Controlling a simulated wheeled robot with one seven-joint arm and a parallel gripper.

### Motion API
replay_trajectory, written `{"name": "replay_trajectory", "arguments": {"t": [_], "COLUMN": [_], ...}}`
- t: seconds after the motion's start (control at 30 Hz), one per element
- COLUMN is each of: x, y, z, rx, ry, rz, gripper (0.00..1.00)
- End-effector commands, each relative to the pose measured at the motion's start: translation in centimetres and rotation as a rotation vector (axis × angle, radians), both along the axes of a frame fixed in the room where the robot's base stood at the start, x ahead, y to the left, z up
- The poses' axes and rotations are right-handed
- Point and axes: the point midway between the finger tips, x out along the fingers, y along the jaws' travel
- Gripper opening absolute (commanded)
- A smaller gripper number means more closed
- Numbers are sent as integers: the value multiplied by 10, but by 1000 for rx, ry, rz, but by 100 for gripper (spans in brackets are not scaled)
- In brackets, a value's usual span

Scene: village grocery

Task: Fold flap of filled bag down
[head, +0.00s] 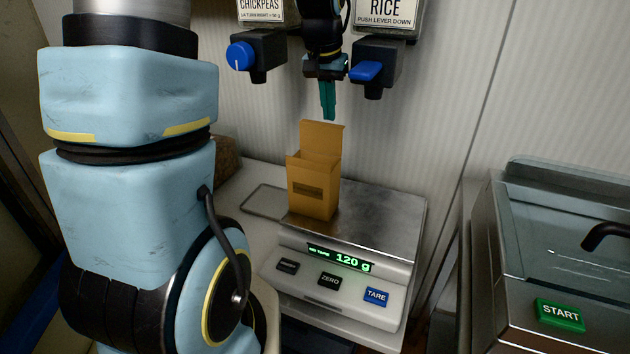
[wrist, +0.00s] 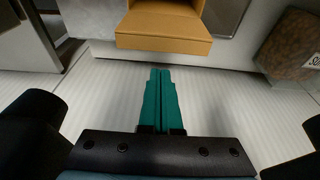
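The bag (head: 313,188) is an orange-brown box-shaped paper bag with a dark label. It stands upright on the scale's metal plate (head: 388,218) in the head view. Its flap (head: 322,138) stands up at the back, and the top looks open; the contents cannot be seen. In the wrist view the flap (wrist: 163,42) shows at the top of the picture. My gripper (head: 329,116) has teal fingers pointing down, above and apart from the flap. In the wrist view the fingers (wrist: 160,72) are together with nothing visible between them.
The scale display (head: 340,258) reads 120 g, with a blue TARE button (head: 376,296) below. Dispensers with a blue knob (head: 241,56) and a blue lever (head: 366,71) flank my gripper. A metal machine with a green START button (head: 560,315) stands at right.

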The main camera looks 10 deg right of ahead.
Motion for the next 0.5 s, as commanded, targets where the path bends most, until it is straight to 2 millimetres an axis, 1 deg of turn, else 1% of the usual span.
{"name": "replay_trajectory", "arguments": {"t": [0.5], "x": [-14], "y": [8], "z": [0], "rx": [0], "ry": [0], "rz": [0], "gripper": [0]}}
